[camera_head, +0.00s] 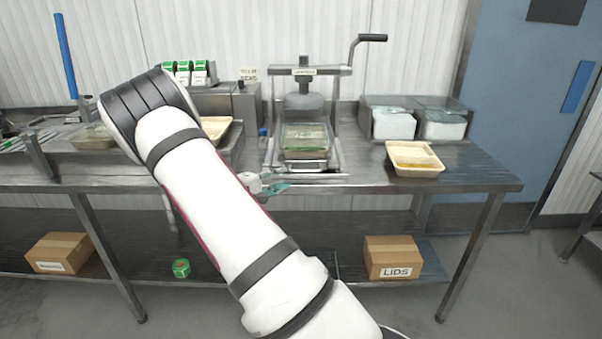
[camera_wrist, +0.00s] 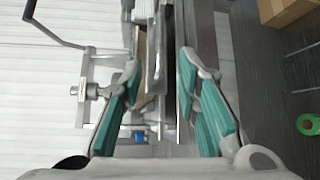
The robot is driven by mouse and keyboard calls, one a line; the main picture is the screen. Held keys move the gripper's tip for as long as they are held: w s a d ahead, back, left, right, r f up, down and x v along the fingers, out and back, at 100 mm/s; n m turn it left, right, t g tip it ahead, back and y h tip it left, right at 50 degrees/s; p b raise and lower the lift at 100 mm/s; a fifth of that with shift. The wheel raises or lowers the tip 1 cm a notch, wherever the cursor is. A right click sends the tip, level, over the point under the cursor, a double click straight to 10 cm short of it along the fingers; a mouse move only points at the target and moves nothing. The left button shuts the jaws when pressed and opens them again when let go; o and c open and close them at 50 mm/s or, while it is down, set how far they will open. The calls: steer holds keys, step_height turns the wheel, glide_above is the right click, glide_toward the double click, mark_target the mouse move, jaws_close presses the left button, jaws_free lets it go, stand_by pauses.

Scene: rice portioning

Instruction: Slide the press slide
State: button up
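The press (camera_head: 304,90) stands at the back middle of the steel table, with a crank at its upper right. Its slide (camera_head: 305,167) is a low metal tray at the front of the press, with a clear container (camera_head: 305,142) of greenish contents on it. My gripper (camera_head: 268,185) is at the table's front edge, just left of the slide's front, mostly hidden behind my arm. In the wrist view its teal fingers (camera_wrist: 160,72) are spread apart and empty. Metal edges of the press and slide (camera_wrist: 183,60) show between and beyond the fingers; contact cannot be told.
A cream tray (camera_head: 414,158) lies right of the press, in front of clear bins (camera_head: 392,118). Left are a dispenser with green boxes (camera_head: 190,72) and another clear container (camera_head: 92,137). A LIDS box (camera_head: 392,257) and green tape roll (camera_head: 181,268) are low down.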

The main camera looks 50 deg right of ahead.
mark_target(302, 171)
steer(key=d, duration=0.3)
steer(key=d+f, duration=0.1)
steer(key=d, duration=0.2)
steer(key=s+d, duration=0.1)
steer(key=d, duration=0.3)
steer(key=shift+f, duration=0.2)
jaws_close()
